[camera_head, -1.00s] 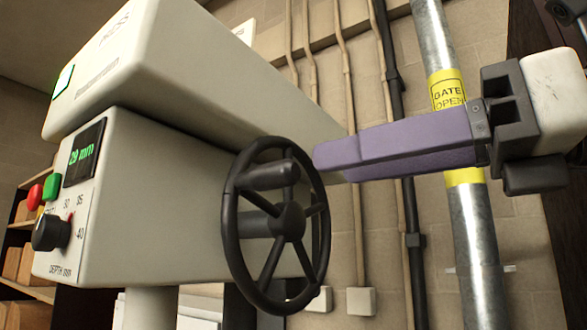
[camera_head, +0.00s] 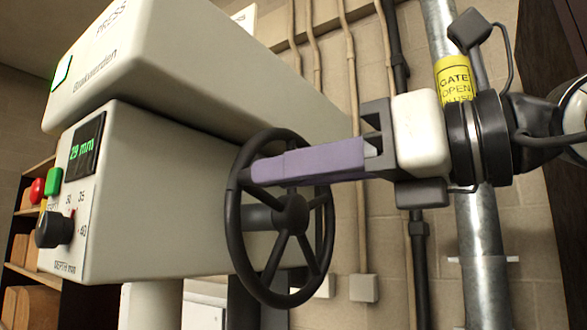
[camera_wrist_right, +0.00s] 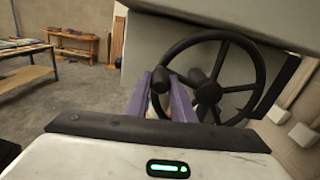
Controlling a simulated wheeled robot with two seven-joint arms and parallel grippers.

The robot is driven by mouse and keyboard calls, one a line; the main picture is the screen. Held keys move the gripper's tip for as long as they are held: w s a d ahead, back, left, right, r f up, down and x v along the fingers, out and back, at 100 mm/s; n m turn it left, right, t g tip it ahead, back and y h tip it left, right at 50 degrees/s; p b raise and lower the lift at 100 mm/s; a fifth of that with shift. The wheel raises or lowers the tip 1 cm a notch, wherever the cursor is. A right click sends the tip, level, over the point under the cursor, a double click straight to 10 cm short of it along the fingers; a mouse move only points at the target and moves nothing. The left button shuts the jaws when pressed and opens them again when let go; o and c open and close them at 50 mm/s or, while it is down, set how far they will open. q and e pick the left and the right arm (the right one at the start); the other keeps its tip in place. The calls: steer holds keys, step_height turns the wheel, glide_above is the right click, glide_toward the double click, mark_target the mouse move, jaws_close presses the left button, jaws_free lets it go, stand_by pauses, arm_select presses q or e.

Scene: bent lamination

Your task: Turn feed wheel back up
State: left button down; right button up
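The feed wheel (camera_head: 233,233) is a black spoked handwheel on the side of the press, with a crank handle on its rim. My right gripper (camera_head: 252,171) has long purple fingers that reach across the upper left of the wheel and hide its handle in the head view. In the right wrist view, the dark handle (camera_wrist_right: 160,84) lies between the purple fingers of my right gripper (camera_wrist_right: 160,92). I cannot tell whether they press on it. My left gripper is not in view.
The cream press (camera_head: 160,190) shows 29 mm on its green display (camera_head: 85,147), above a black depth knob (camera_head: 54,230). A metal pipe (camera_head: 480,240) with a yellow gate label (camera_head: 454,80) stands behind my right wrist. A wooden bench (camera_wrist_right: 78,44) is farther off.

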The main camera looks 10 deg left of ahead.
jaws_close()
steer(key=shift+r, duration=0.15)
